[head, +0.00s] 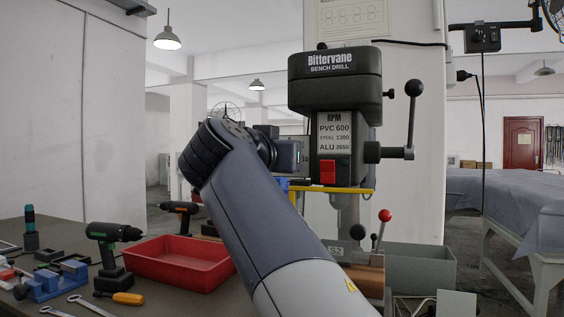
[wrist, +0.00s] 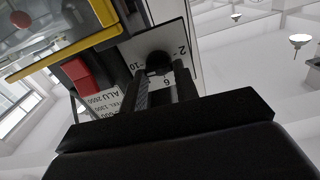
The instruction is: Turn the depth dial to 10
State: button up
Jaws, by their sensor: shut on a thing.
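The depth dial is a black round knob (wrist: 158,60) on a white plate (wrist: 178,35) on the side of the bench drill (head: 335,75). In the head view my wrist is beside the drill's left side, and the dial is hidden there.
The drill's red switch (head: 327,172) and yellow guard edge (head: 335,189) are close to my gripper. A lever with a black ball (head: 413,88) stands on the drill's right.

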jog(key=shift+f+m, duration=0.15)
jog(key=shift+m, duration=0.55)
jog(key=shift+b, duration=0.3)
jog(key=o, duration=0.7)
jog(key=shift+s, duration=0.1)
jog(key=v, duration=1)
jog(key=shift+s, duration=0.3)
jog(key=shift+w+a, duration=0.1)
jog(key=x, duration=1)
jog(key=shift+w, duration=0.3)
